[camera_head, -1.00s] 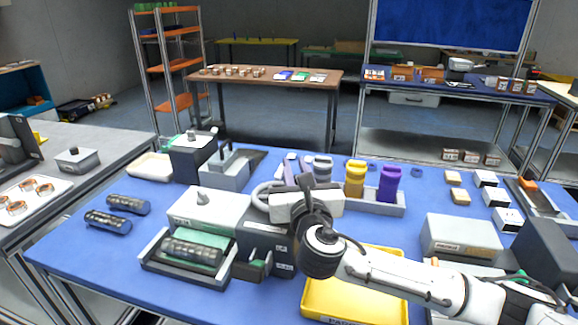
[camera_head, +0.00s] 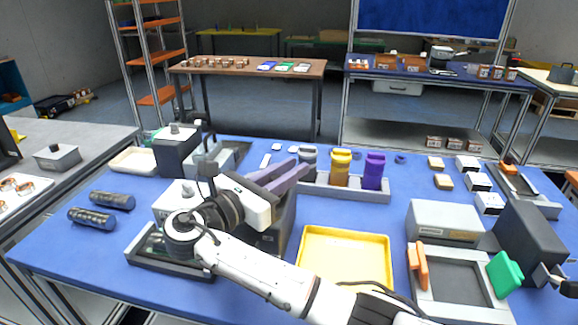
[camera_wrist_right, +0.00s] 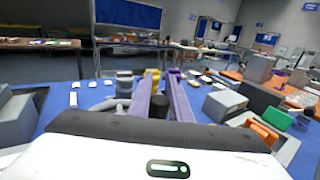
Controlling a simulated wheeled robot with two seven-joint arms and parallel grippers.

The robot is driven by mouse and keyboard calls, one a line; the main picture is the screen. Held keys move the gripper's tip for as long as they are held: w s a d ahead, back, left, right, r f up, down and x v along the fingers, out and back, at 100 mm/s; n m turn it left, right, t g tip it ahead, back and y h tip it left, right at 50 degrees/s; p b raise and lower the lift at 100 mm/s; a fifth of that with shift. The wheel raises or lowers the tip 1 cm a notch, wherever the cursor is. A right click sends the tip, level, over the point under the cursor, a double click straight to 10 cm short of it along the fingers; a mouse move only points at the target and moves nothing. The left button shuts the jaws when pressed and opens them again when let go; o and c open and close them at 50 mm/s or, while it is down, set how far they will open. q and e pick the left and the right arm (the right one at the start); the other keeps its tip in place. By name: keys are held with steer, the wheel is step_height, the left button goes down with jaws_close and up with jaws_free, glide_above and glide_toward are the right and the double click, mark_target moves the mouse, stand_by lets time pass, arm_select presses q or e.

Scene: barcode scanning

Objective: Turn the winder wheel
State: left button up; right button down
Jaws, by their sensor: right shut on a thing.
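The winder is a machine with a dark housing (camera_head: 272,238) and a pale top (camera_head: 170,200); my right arm covers much of it in the head view. My right gripper (camera_head: 291,173) is over the housing, its two purple fingers pointing right and away. In the right wrist view the fingers (camera_wrist_right: 160,92) stand either side of a short dark knob (camera_wrist_right: 158,106) and are shut on it. A grey curved rim (camera_wrist_right: 106,105), apparently the winder wheel, shows just left of the fingers. The wheel is hidden in the head view. My left gripper is not in view.
A yellow tray (camera_head: 345,232) lies right of the winder. Behind it a grey rack (camera_head: 345,190) holds grey, yellow and purple cylinders. Two dark rollers (camera_head: 92,219) lie at the left. A grey frame (camera_head: 462,282) with orange and green handles stands at the right.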

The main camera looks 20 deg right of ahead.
steer(key=shift+s+a+m+g+h, duration=0.15)
steer(key=shift+s+m+g+h, duration=0.15)
steer(key=shift+m+g, duration=0.4)
steer(key=shift+s+a+m+g+h, duration=0.1)
steer(key=shift+s+m+g+h, duration=0.2)
steer(key=shift+g, duration=0.6)
steer(key=shift+m+g, duration=0.3)
steer(key=c, duration=1.6)
jaws_free()
steer(key=shift+r, duration=0.1)
step_height(320, 180, up, 10)
steer(key=shift+f, duration=0.1)
